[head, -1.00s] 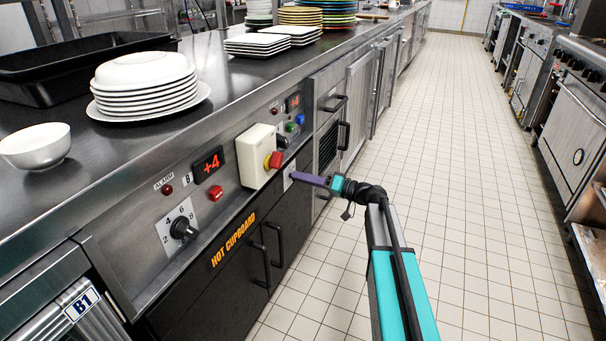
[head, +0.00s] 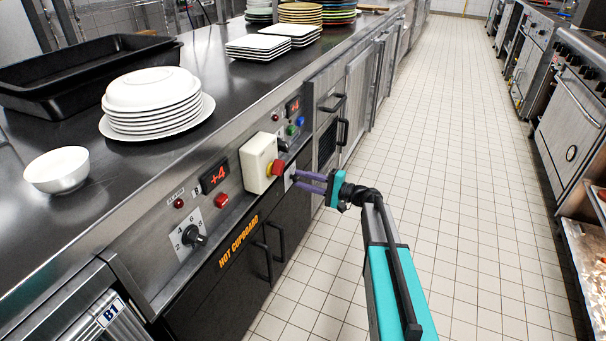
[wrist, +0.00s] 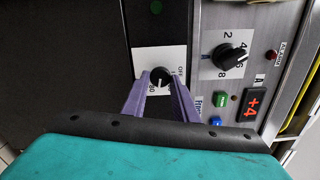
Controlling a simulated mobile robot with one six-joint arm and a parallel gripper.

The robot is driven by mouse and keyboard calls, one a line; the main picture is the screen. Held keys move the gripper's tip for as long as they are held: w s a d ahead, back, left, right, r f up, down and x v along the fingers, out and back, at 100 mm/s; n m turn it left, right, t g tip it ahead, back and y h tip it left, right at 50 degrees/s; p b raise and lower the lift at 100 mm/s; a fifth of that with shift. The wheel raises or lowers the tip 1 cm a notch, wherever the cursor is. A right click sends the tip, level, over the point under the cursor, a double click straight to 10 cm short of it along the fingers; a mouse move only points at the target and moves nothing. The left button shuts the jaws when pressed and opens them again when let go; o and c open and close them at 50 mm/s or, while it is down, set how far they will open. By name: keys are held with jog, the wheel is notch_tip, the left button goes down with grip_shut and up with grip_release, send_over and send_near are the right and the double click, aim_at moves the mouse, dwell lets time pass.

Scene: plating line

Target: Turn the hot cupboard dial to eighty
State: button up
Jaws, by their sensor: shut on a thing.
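The hot cupboard dial (wrist: 160,77) is a small black knob on a white plate (wrist: 174,54) in the wrist view. Part of its printed scale shows, with "80" near the left finger; where the knob points is too small to tell. My gripper (wrist: 159,82) is shut on the knob, one purple finger on each side. In the head view my gripper (head: 302,180) reaches the white plate (head: 289,176) on the counter front, right of the orange "HOT CUPBOARD" lettering (head: 239,242); the knob is hidden there by the fingers.
A cream box with a red knob (head: 257,163) juts out just left of my gripper. Another black dial (head: 194,236), numbered, is further left. The wrist view shows a different numbered dial (wrist: 230,57) and a +4 display (wrist: 254,107). Black door handles (head: 263,258) stick out below. The tiled aisle is clear.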

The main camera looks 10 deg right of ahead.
jog(key=shift+m+p, duration=1.5)
jog(key=shift+m, duration=0.3)
jog(key=shift+s+f, duration=0.1)
jog(key=o, duration=1)
jog(key=p+v, duration=0.1)
jog(key=v, duration=1.2)
jog(key=shift+s+d, duration=0.2)
jog(key=shift+d, duration=0.1)
